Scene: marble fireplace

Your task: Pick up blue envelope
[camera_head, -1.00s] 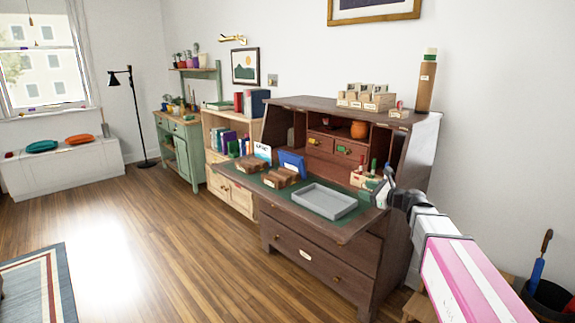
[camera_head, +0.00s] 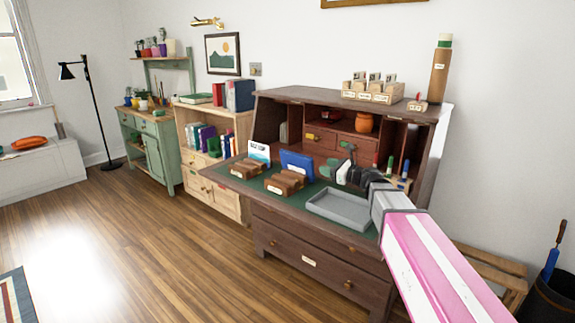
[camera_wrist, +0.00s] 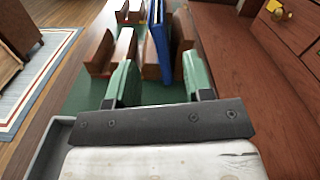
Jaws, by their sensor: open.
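The blue envelope (camera_head: 297,165) stands upright in a wooden holder (camera_head: 285,183) on the desk's green writing surface. In the wrist view the blue envelope (camera_wrist: 158,42) shows edge-on as a thin blue strip between wooden blocks. My gripper (camera_head: 335,161) is above the desk, just right of the envelope. In the wrist view my gripper (camera_wrist: 160,78) has its green fingers apart and empty, with the envelope lined up with the gap between them. I cannot tell how far the envelope is beyond the fingertips.
A grey tray (camera_head: 340,207) lies below my arm. A second wooden holder (camera_head: 243,169) with a white card (camera_head: 259,152) stands left of the envelope. The desk's shelves and drawers (camera_head: 322,138) rise behind. Pens in a holder (camera_head: 397,180) stand at the right.

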